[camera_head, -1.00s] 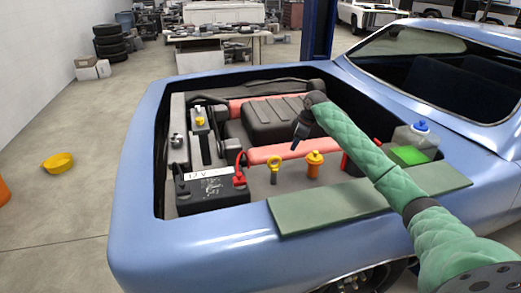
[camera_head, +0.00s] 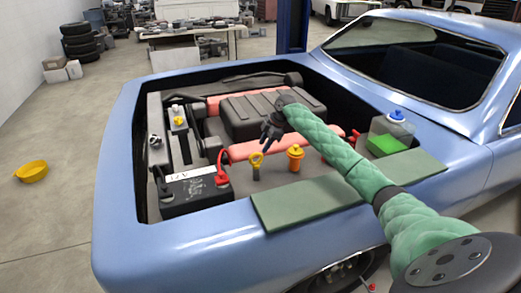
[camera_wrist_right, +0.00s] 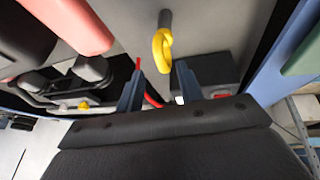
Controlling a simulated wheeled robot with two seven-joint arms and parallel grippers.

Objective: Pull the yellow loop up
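The yellow loop (camera_head: 257,160) is a small ring handle standing upright in the engine bay, between the battery and an orange-yellow cap. My right gripper (camera_head: 268,138) is just above it and slightly to its right, apart from it. In the right wrist view the yellow loop (camera_wrist_right: 162,47) on its dark stem lies beyond the two fingertips. The right gripper (camera_wrist_right: 158,78) is open there, with nothing between its fingers. My left gripper is not in view.
The black battery (camera_head: 196,192) with red terminal clamps is left of the loop. The orange-yellow cap (camera_head: 295,158), a red pipe (camera_head: 243,150) and a fluid tank (camera_head: 390,135) are nearby. A green mat (camera_head: 310,202) covers the fender.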

